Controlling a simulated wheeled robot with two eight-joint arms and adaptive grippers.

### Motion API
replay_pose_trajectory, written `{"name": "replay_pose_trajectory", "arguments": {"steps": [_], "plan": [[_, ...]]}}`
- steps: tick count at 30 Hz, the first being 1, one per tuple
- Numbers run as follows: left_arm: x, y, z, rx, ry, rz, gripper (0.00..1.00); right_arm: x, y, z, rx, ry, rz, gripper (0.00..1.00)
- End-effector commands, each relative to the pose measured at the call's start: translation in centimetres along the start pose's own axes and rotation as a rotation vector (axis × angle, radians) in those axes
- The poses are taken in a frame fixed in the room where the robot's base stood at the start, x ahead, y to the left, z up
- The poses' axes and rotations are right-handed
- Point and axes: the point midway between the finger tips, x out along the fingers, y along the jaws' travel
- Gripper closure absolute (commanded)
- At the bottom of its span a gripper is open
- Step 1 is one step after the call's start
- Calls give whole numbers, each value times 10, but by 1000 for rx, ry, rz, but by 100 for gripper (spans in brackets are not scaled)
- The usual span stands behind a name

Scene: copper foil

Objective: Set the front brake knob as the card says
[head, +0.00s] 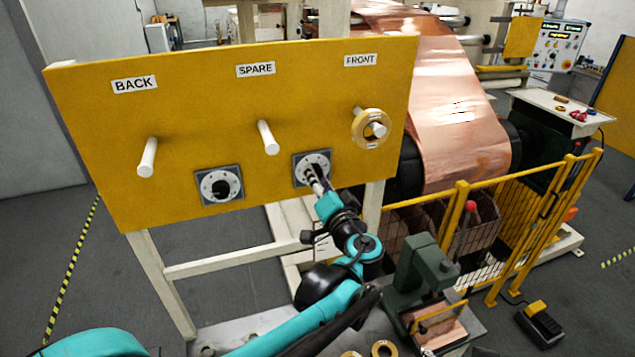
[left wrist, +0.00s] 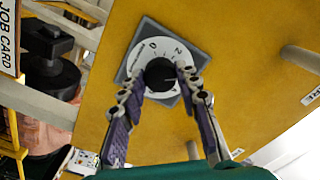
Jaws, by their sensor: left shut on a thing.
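A yellow board (head: 90,190) carries two dials, below the BACK, SPARE and FRONT labels. The right-hand dial (head: 325,157), nearest the FRONT label, has a grey plate and a white numbered ring. My left gripper (head: 314,178) is at this dial. In the left wrist view its two fingers (left wrist: 164,82) are closed on either side of the black knob (left wrist: 160,72). The figures 0 and 2 show on the ring; I cannot tell the exact pointer setting. The left-hand dial (head: 219,185) is free. The job card (left wrist: 8,38) shows only its heading. My right gripper is out of view.
White pegs stick out of the board under BACK (head: 147,157) and SPARE (head: 268,138). The FRONT peg holds a yellow ring (head: 363,128). A copper foil web (head: 440,90) runs behind. A green press (head: 425,280) and yellow fence (head: 530,220) stand to the right.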

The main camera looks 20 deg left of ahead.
Motion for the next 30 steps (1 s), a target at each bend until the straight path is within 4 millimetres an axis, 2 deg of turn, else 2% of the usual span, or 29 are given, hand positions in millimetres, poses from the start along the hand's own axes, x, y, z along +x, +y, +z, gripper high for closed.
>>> {"name": "replay_pose_trajectory", "arguments": {"steps": [30], "plan": [[0, -1, 0, 964, 1, 0, 96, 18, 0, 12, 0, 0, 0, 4]]}}
